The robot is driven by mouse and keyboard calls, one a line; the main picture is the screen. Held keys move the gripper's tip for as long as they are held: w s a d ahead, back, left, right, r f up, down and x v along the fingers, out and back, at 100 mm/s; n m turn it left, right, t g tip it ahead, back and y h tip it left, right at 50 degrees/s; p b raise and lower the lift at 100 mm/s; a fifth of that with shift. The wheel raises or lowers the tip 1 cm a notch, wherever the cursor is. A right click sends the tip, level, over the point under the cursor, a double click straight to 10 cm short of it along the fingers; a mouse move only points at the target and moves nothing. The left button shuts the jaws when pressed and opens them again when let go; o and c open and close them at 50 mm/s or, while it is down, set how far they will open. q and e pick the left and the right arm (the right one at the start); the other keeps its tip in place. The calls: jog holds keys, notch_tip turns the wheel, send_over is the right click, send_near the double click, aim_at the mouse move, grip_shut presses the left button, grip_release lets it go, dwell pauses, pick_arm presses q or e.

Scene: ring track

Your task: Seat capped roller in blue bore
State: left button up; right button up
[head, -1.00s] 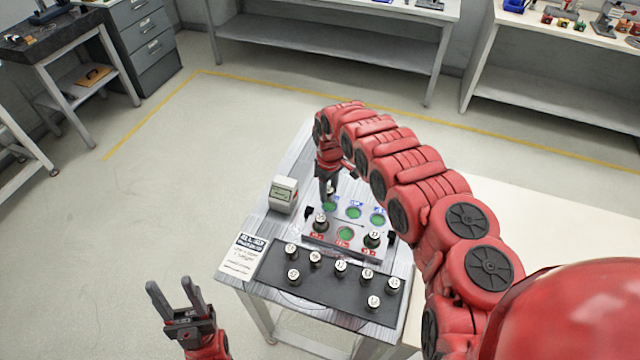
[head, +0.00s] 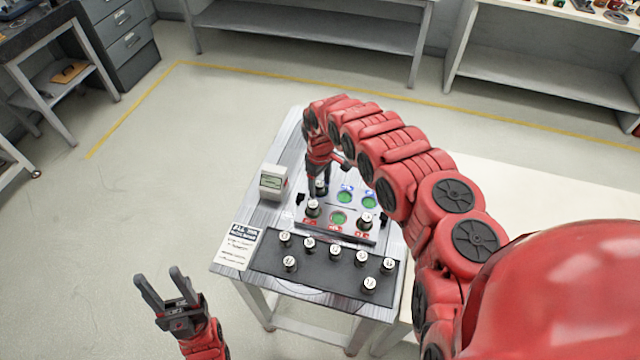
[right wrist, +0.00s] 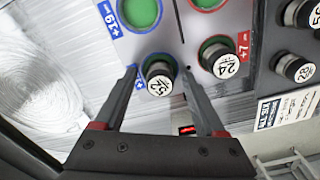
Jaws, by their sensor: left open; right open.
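My right gripper (right wrist: 160,76) is open, with its fingers on either side of a white-capped black roller marked 52 (right wrist: 159,79). That roller stands in the leftmost blue-labelled bore, with green showing at its edge; how deep it sits I cannot tell. In the head view the right gripper (head: 318,188) points down at the back-left of the bore plate (head: 300,226). Two other blue-labelled bores (head: 344,196) (head: 369,201) are empty and green. My left gripper (head: 165,297) is open and empty, off the table's left side.
Capped rollers stand in the left (head: 312,207) and right (head: 365,221) red-labelled bores; the middle one (head: 338,217) is empty. Several rollers stand on a black mat (head: 325,284) in front. A small display box (head: 272,183) and a printed card (head: 238,246) are at the left.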

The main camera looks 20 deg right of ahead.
aim_at(321, 183)
notch_tip(321, 183, up, 7)
jog(key=shift+d+f+b, duration=0.1)
jog(key=shift+b, duration=1.15)
notch_tip(321, 183, up, 5)
jog(key=shift+p, duration=1.1)
jog(key=shift+s+f, duration=0.1)
